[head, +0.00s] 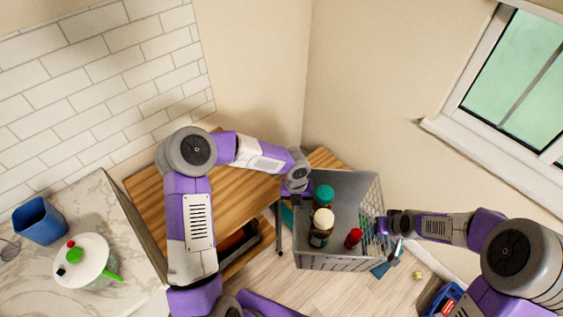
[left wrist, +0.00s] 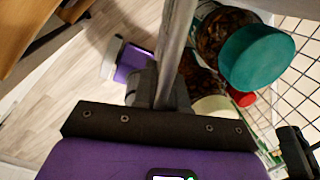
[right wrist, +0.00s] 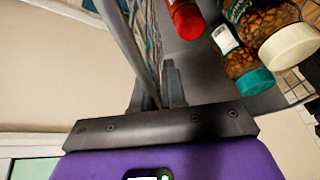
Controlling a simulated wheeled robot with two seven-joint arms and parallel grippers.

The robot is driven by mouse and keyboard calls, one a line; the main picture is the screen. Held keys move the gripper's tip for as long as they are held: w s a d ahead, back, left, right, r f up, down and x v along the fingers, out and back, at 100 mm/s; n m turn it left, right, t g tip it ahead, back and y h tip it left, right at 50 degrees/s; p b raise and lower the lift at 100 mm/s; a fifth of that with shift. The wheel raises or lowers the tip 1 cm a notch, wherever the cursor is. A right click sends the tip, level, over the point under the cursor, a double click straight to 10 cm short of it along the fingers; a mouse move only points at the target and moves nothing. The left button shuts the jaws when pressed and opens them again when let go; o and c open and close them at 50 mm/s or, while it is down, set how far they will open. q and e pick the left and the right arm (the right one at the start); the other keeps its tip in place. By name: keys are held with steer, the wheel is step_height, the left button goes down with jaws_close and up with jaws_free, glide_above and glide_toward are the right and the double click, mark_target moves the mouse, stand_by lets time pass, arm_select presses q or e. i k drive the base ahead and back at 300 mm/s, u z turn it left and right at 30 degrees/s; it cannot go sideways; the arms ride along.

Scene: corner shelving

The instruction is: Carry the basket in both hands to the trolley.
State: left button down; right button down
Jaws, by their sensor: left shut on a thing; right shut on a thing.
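The grey wire basket (head: 320,263) hangs between my two arms at the centre right of the head view. Inside are a teal-lidded jar (head: 324,196), a cream-lidded jar (head: 321,230) and a red-capped bottle (head: 354,238). My left gripper (head: 295,196) is shut on the basket's left rim; the rim bar runs between its fingers (left wrist: 157,92). My right gripper (head: 385,226) is shut on the opposite rim, also seen between its fingers (right wrist: 157,90). A wooden-topped unit (head: 155,187) with a dark leg stands left of the basket; I cannot tell whether it is the trolley.
A marble counter (head: 110,215) at the left holds a blue cup (head: 40,220) and a white-lidded pot (head: 82,262). A blue crate (head: 443,300) stands on the floor at lower right. Walls form a corner behind the basket, with a window (head: 520,75) at the right.

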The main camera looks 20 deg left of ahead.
mark_target(223, 192)
steer(key=i, duration=0.4)
steer(key=u, duration=2.25)
steer(key=i, duration=0.55)
steer(key=z, duration=0.7)
